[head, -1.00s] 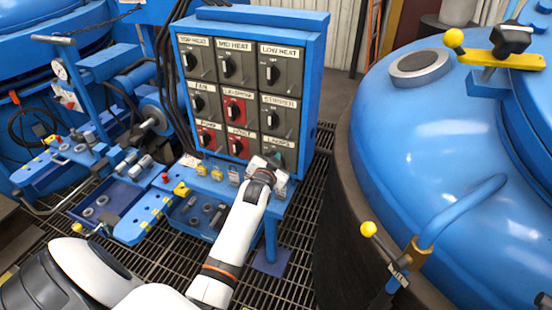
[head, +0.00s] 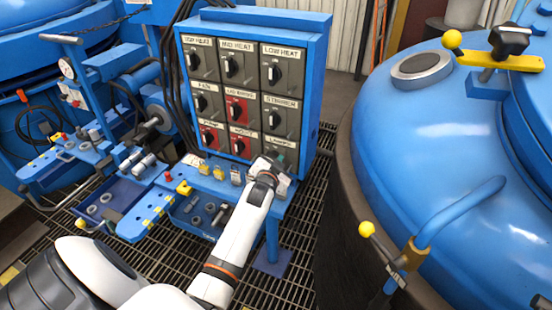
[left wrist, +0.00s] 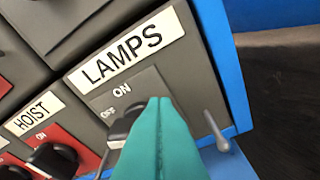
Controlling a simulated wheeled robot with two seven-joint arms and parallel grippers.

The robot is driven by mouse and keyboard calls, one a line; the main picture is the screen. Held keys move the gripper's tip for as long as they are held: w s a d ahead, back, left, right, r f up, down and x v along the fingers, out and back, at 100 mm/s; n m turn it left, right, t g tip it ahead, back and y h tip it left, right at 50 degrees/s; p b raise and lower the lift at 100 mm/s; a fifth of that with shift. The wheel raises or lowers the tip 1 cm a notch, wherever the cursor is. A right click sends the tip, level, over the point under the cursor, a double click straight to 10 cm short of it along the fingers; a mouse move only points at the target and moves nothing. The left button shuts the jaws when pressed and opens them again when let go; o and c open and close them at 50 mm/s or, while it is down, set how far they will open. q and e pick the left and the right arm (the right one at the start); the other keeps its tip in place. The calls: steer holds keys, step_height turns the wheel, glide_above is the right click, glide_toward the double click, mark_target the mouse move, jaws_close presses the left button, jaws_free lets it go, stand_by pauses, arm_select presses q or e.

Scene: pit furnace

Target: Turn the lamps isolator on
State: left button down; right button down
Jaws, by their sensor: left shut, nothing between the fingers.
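The lamps isolator (left wrist: 126,124) is a dark rotary knob on a grey plate under a white LAMPS label (left wrist: 122,55). Its plate has ON at the top and OFF to the upper left. My left gripper (left wrist: 160,145) has teal fingers shut together with nothing between them. They stand in front of the knob and hide its right and lower part, so I cannot tell which way it points or whether they touch it. In the head view my left gripper (head: 276,160) is at the bottom right switch of the blue switch cabinet (head: 322,90), covering most of it.
The red hoist switch (left wrist: 50,160) is left of the lamps plate. A grey lever (left wrist: 215,130) sticks out to its right. A shelf with padlocks (head: 236,176) lies below the cabinet. A big blue furnace vessel (head: 430,150) stands to the right.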

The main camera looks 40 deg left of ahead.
arm_select(q)
steer(key=shift+d+f+m+t+y+b, duration=0.1)
steer(key=shift+f+m+y+b, duration=0.3)
steer(key=shift+m+b, duration=0.6)
steer(key=shift+d+f+m+t+y+b, duration=0.1)
steer(key=shift+f+m+y+b, duration=0.3)
steer(key=shift+m+b, duration=0.6)
steer(key=shift+f+m+t+y+b, duration=0.1)
steer(key=shift+f+m+y+b, duration=0.4)
steer(key=shift+m, duration=0.9)
steer(key=shift+b, duration=0.3)
steer(key=shift+a+f+m+t+b, duration=0.15)
steer(key=shift+f+m+t+b, duration=0.05)
steer(key=shift+m+b, duration=0.75)
steer(key=shift+a+f+m+t+b, duration=0.1)
steer(key=shift+f+m+t+b, duration=0.1)
steer(key=shift+m+b, duration=0.75)
